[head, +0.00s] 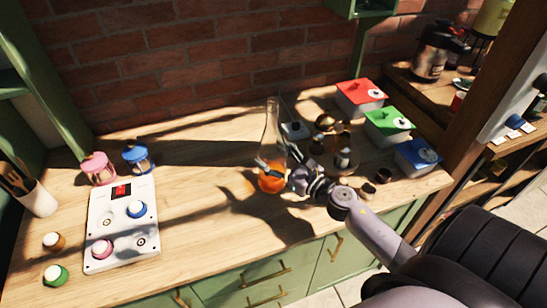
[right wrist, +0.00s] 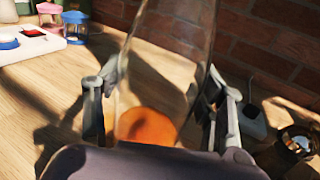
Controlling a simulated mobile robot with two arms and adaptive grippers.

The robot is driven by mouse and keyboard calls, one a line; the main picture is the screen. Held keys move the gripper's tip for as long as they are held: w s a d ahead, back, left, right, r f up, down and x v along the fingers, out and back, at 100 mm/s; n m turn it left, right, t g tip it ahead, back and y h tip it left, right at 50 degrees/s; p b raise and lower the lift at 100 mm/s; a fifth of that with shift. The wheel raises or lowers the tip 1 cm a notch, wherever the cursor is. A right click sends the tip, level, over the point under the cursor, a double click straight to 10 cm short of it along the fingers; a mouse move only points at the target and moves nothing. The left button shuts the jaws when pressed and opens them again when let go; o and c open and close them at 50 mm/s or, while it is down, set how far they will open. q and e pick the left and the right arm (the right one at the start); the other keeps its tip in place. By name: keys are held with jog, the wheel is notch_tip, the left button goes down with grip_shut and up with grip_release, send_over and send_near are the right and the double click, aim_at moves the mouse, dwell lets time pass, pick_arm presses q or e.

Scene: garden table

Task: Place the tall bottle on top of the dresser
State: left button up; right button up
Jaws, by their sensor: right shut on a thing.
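The tall bottle (head: 271,135) is clear glass with orange contents at its base. In the head view it is near upright over the middle of the wooden top of the green dresser (head: 205,185). My right gripper (head: 273,168) is shut around its lower part. In the right wrist view the bottle (right wrist: 165,60) stands between the two fingers of my right gripper (right wrist: 160,100), with the orange contents low between them. I cannot tell whether its base touches the wood. My left gripper is not in view.
A white panel (head: 104,220) with knobs lies at left, with pink (head: 98,168) and blue (head: 137,158) lantern-like items behind it. Red (head: 360,95), green (head: 388,125) and blue (head: 416,155) lidded boxes stand at right, near several small dark items. A brick wall (head: 200,70) rises behind.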

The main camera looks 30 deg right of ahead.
jog(key=shift+r, duration=0.1)
jog(key=o, duration=1.4)
jog(key=shift+f, duration=0.2)
jog(key=o, duration=0.5)
jog(key=shift+r, duration=0.1)
jog(key=shift+r, duration=0.15)
jog(key=shift+s+f, duration=0.2)
jog(key=shift+s, duration=0.15)
jog(key=shift+b+v, duration=2.15)
jog(key=shift+v, duration=3.6)
